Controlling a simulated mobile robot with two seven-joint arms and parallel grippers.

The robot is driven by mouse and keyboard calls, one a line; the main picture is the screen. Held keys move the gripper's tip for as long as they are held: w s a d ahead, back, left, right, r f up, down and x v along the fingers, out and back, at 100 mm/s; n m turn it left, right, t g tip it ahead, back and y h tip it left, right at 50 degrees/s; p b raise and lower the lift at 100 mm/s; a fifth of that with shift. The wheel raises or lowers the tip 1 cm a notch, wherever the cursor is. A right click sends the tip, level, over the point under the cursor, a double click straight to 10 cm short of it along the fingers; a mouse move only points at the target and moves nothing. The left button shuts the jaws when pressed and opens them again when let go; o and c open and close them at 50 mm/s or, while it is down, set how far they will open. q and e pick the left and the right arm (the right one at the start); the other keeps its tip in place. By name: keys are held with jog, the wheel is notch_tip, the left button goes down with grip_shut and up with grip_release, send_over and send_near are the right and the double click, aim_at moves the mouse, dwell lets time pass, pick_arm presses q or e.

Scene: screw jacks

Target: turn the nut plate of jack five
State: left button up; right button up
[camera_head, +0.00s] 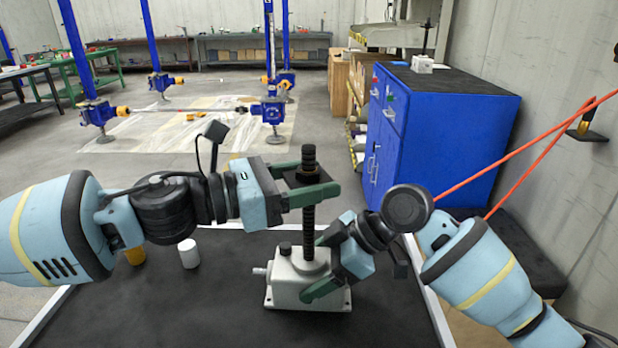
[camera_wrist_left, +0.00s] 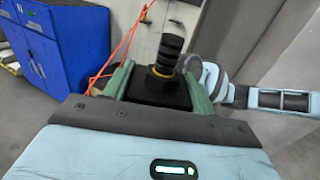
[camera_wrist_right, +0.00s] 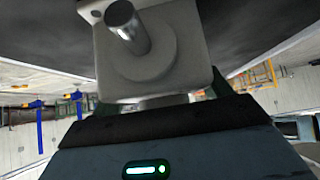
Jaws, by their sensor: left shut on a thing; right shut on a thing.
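The screw jack (camera_head: 293,288) stands on the dark table, a pale grey housing with an upright black threaded screw (camera_head: 309,225). The black square nut plate (camera_head: 303,178) sits near the top of the screw; it also shows in the left wrist view (camera_wrist_left: 158,92). My left gripper (camera_head: 312,185) is shut on the nut plate, one green finger on each side. My right gripper (camera_head: 315,265) is shut on the jack housing, lower down from the right. In the right wrist view the housing (camera_wrist_right: 150,60) and its metal input shaft (camera_wrist_right: 125,28) are close up.
A white cylinder (camera_head: 188,253) and a yellow cylinder (camera_head: 134,255) stand on the table (camera_head: 180,310) left of the jack, below my left arm. A blue cabinet (camera_head: 440,130) stands behind at the right. The table front left is clear.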

pick_arm(q)
jog(key=m+g, duration=0.2)
jog(key=g, duration=0.1)
jog(key=m+g+h, duration=0.1)
jog(key=g, duration=0.1)
jog(key=shift+w+r+m+g, duration=0.1)
jog(key=shift+w+m+g, duration=0.05)
jog(key=shift+m+g, duration=0.25)
pick_arm(e)
jog(key=shift+s+a+f, duration=0.1)
jog(key=shift+s, duration=0.05)
pick_arm(q)
jog(key=shift+r+m+g, duration=0.1)
jog(key=shift+m+g, duration=1.1)
jog(key=shift+g, duration=0.7)
jog(key=shift+a+g, duration=0.1)
jog(key=shift+g, duration=0.2)
jog(key=o, duration=1)
jog(key=shift+f, duration=0.2)
jog(key=a, duration=0.4)
jog(key=w+a, duration=0.1)
jog(key=a, duration=0.3)
jog(key=w+a, duration=0.1)
jog(key=a, duration=0.2)
jog(key=shift+a, duration=0.4)
